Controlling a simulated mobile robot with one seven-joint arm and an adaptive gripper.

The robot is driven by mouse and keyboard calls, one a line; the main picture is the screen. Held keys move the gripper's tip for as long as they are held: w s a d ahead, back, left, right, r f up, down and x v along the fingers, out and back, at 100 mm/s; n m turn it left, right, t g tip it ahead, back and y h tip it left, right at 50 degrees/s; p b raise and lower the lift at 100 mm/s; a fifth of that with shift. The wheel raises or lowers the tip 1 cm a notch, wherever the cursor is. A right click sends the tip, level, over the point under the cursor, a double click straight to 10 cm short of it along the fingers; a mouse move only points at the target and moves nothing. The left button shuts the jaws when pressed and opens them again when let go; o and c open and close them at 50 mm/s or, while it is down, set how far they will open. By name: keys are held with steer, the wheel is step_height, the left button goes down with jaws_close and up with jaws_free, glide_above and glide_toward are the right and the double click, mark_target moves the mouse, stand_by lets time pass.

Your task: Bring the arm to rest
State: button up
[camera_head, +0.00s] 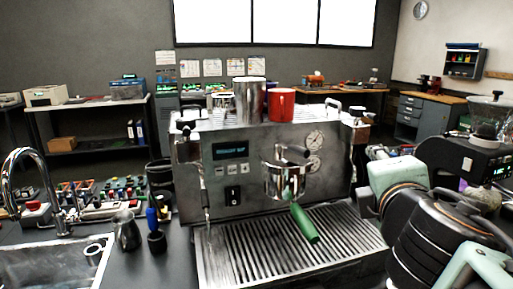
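My arm (435,238) is at the lower right, folded close to the camera, with black joints and pale green-white links. It stands in front of the right side of the espresso machine (203,185). I make out no gripper fingers; the end of the arm is hidden behind its own links or out of the picture. The machine is steel with a lit display. A portafilter with a green handle (303,223) sits at its group head, the handle pointing forward and down over the slatted drip tray (255,250).
A steel pitcher (250,101) and a red mug (281,104) stand on top of the machine. A grinder (470,160) is at the right, close behind my arm. A sink (50,262) with a tap, a small jug (127,232) and a blue-handled tool (152,220) are at the left.

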steer(key=s+d+f+m+g, duration=0.1)
steer(key=s+f+m+g, duration=0.4)
steer(key=f+m, duration=0.55)
steer(key=s+a+f+m+g+y, duration=0.4)
steer(key=s+a+f+m, duration=0.3)
steer(key=a+f+m, duration=0.15)
step_height(320, 180, up, 14)
steer(key=p, duration=1.3)
steer(key=shift+a+f+n, duration=0.2)
steer(key=shift+a+n, duration=0.2)
steer(key=shift+a, duration=0.05)
steer(key=shift+c, duration=0.3)
